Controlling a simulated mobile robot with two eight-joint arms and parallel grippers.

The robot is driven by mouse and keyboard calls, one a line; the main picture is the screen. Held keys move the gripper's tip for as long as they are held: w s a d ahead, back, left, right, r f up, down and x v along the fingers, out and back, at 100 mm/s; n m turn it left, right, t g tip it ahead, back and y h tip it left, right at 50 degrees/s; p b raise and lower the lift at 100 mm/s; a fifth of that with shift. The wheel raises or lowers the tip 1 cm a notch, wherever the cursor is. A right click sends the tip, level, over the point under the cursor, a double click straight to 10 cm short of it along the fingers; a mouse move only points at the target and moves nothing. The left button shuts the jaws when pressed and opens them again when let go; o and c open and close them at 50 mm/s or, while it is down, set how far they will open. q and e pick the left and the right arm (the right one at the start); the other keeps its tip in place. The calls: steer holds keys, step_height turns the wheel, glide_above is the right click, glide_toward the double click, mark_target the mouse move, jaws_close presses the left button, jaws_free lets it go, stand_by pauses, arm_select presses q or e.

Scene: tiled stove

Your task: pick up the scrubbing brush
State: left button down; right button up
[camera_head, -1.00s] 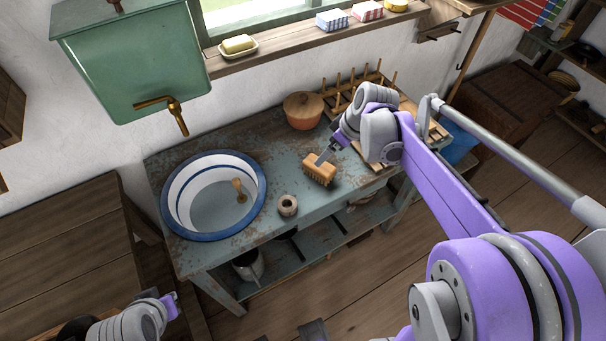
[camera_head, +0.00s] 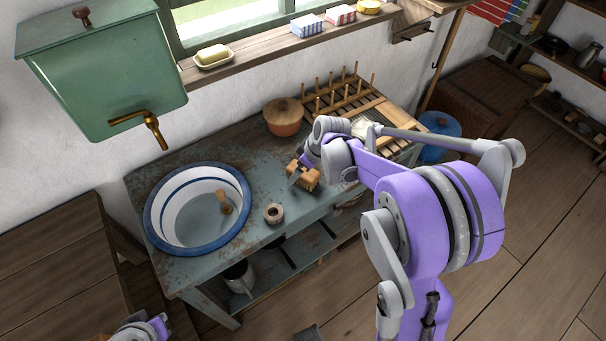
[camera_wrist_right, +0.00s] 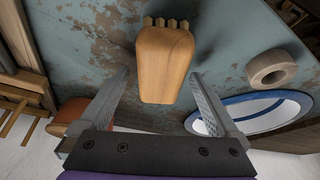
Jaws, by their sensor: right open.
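The scrubbing brush (camera_head: 303,177) has a wooden back and pale bristles and lies on the worn blue-green table (camera_head: 262,155). In the right wrist view the brush (camera_wrist_right: 163,62) shows its wooden block, with the bristle tufts at the top edge. My right gripper (camera_head: 301,168) is at the brush in the head view and partly covers it. In the wrist view my right gripper (camera_wrist_right: 160,92) is open, with one finger on each side of the near end of the block and gaps visible on both sides. My left gripper (camera_head: 160,324) is low at the left edge, far from the brush.
A blue-rimmed basin (camera_head: 152,212) stands on the table to the left, with a small ring-shaped roll (camera_head: 273,213) near it. A green water tank (camera_head: 95,75) hangs at upper left.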

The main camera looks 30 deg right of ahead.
jaws_close()
step_height(320, 180, up, 10)
steer(key=shift+r+p, duration=0.1)
steer(key=shift+p, duration=0.35)
stand_by(0.4)
steer(key=c, duration=0.7)
jaws_free()
steer(key=c, duration=0.6)
